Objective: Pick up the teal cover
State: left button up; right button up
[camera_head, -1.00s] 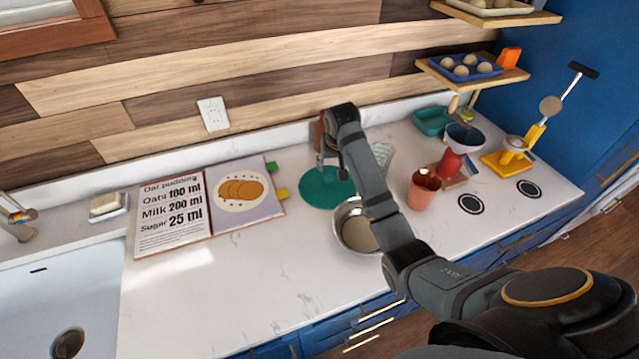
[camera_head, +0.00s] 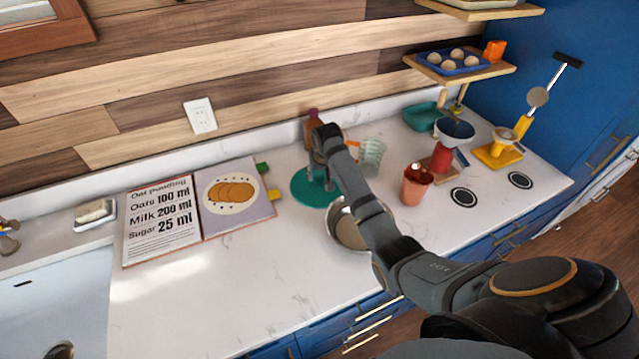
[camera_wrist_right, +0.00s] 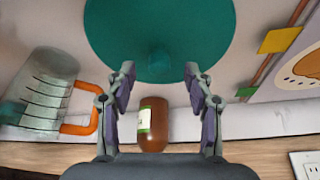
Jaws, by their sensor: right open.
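The teal cover (camera_head: 303,190) is a flat round disc lying on the white counter, left of the metal bowl. In the right wrist view the teal cover (camera_wrist_right: 158,25) fills the top middle, with a small teal knob on it. My right gripper (camera_head: 326,181) is over the cover in the head view and hides part of it. In the wrist view my right gripper (camera_wrist_right: 159,70) is open, its fingertips on either side of the knob with nothing held. I cannot tell whether they touch the cover. My left gripper is not in view.
A metal bowl (camera_head: 345,232) sits in front, partly under my arm. A brown bottle (camera_wrist_right: 153,125) and a measuring jug (camera_wrist_right: 48,92) with an orange handle stand close behind. An open recipe book (camera_head: 160,220) lies left; the front-left counter is clear.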

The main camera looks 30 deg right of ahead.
aim_at(320, 177)
jog(key=shift+p+x, duration=0.4)
jog(key=shift+x, duration=1.7)
jog(key=shift+r, duration=0.1)
grip_shut()
